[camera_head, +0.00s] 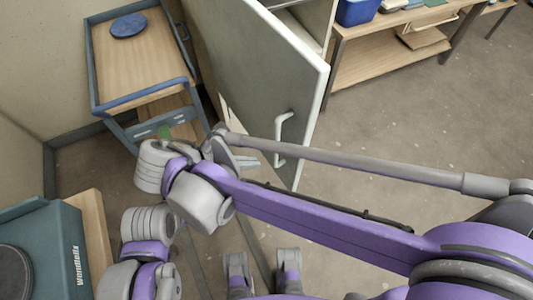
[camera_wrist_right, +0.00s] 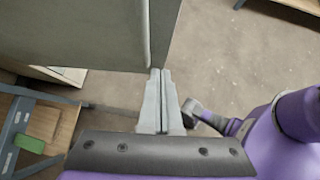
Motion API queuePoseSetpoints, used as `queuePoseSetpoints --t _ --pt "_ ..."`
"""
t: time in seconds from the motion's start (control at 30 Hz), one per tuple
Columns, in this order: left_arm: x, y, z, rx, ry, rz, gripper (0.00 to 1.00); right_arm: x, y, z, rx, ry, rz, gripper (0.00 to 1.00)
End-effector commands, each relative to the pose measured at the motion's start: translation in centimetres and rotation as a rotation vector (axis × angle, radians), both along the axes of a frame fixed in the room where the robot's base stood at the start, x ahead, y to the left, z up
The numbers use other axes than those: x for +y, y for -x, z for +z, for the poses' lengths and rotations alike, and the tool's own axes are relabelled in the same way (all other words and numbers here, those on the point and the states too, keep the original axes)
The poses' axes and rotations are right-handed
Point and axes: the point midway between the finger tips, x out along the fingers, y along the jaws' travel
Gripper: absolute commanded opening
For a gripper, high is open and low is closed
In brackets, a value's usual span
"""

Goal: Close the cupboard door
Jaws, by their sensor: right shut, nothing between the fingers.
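The cupboard door (camera_head: 255,70) stands open, swung out from the cupboard. It is a grey-green panel with a pale edge and a pale bar handle (camera_head: 283,138). My right gripper (camera_head: 250,162) is at the door's lower part, left of the handle. In the right wrist view, the shut, empty fingers (camera_wrist_right: 160,72) point at the door panel (camera_wrist_right: 80,30), close to its pale edge. I cannot tell whether they touch it.
A blue-framed trolley (camera_head: 140,60) holding a blue disc (camera_head: 128,25) stands left of the door. A wooden shelf unit (camera_head: 385,60) with a blue bin (camera_head: 356,11) is at the upper right. A teal machine (camera_head: 45,240) is at the lower left. Floor right of the door is clear.

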Motion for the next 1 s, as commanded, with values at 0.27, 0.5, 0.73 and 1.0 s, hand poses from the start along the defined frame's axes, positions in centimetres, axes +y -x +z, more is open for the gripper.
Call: queuePoseSetpoints --t 0.27,0.5,0.73,1.0 --pt "0.0 0.1 -1.0 0.003 0.0 0.0 0.5 -3.7 -1.8 -4.2 -0.001 -0.002 -0.007 0.0" --pt "0.0 0.1 -1.4 0.005 0.0 0.0 0.5 -7.0 -3.4 -6.5 -0.001 -0.003 -0.008 0.0" --pt "0.0 0.1 -1.4 0.004 0.0 0.0 0.5 -9.0 -4.5 -6.4 -0.001 -0.004 -0.004 0.0" --pt "0.0 0.1 -1.4 0.005 0.0 0.0 0.5 -9.3 -4.7 -6.4 -0.001 -0.004 -0.003 0.0"
